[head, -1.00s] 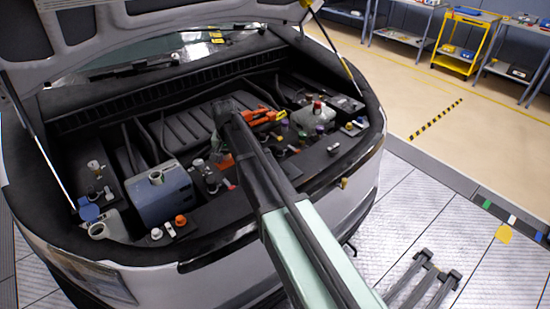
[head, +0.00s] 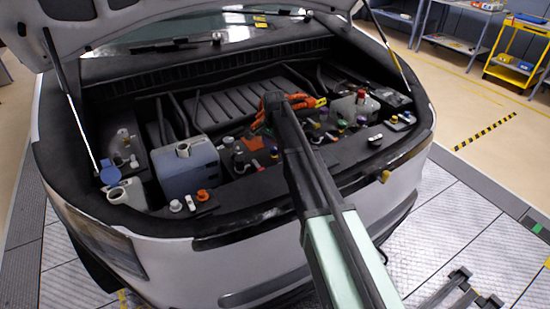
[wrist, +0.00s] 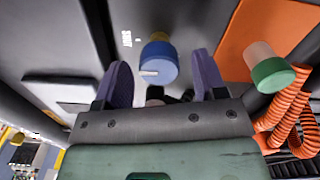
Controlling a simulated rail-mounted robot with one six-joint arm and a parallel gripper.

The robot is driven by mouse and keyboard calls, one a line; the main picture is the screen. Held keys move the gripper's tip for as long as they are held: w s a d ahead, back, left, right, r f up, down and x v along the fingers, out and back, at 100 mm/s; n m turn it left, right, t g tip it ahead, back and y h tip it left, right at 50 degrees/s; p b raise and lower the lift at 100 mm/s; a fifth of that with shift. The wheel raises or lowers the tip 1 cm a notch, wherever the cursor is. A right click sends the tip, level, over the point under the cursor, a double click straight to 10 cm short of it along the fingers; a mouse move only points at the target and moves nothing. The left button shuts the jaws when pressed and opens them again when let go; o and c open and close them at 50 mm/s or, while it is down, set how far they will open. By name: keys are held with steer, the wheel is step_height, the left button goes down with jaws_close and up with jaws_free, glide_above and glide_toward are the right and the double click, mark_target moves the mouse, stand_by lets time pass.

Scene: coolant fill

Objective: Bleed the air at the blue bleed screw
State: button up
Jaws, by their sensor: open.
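The blue bleed screw (wrist: 158,62), a round blue cap with a white mark on its face, is in the upper middle of the wrist view. My gripper (wrist: 161,72) is open, with one dark purple finger on each side of the blue screw. Gaps show between the fingers and the screw; I cannot tell how far down they reach beside it. In the head view my arm reaches over the engine bay, and its end hides the fingers. I cannot pick out the blue screw there.
A green and beige cap (wrist: 270,72) stands right of the fingers, beside an orange panel (wrist: 238,38) and ribbed orange hoses (wrist: 290,108). In the head view a blue-grey box (head: 187,170) and a white reservoir (head: 355,108) flank my arm. The raised hood (head: 80,28) is above.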

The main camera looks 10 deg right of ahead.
steer(key=shift+f, duration=0.15)
steer(key=c, duration=0.9)
steer(key=shift+c, duration=0.2)
steer(key=shift+n, duration=0.4)
steer(key=n, duration=0.3)
steer(key=shift+n, duration=0.3)
steer(key=n, duration=0.4)
steer(key=shift+n, duration=0.3)
steer(key=n, duration=0.4)
steer(key=shift+a, duration=0.1)
steer(key=shift+n, duration=1.8)
